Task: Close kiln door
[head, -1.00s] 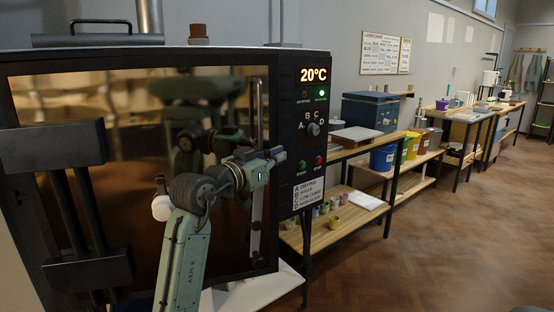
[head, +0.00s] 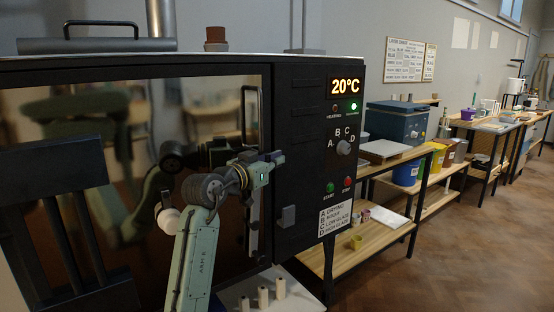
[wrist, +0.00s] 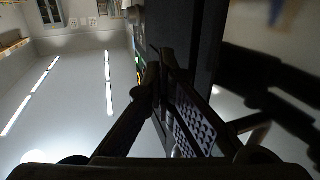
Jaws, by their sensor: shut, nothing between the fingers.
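The kiln (head: 290,120) fills the left of the head view, its control panel showing 20°C. Its door (head: 232,110) has a dark reflective glass face mirroring the room and my arm. A vertical bar handle (head: 254,235) runs down the door's right edge. A small grey block (head: 288,217) sits on the dark front right of that edge. I cannot tell if the door is fully shut. My arm reaches across the door's right part. My gripper (wrist: 160,65) shows in the wrist view, fingers together and empty, beside a dark upright surface (wrist: 190,35). Its fingertips are not clear in the head view.
Three small pale posts (head: 263,297) stand on a white surface below the kiln. A wooden shelf unit (head: 385,240) with small pots, a blue box (head: 398,122) and coloured bins (head: 437,158) stand right. Brown floor is open at lower right.

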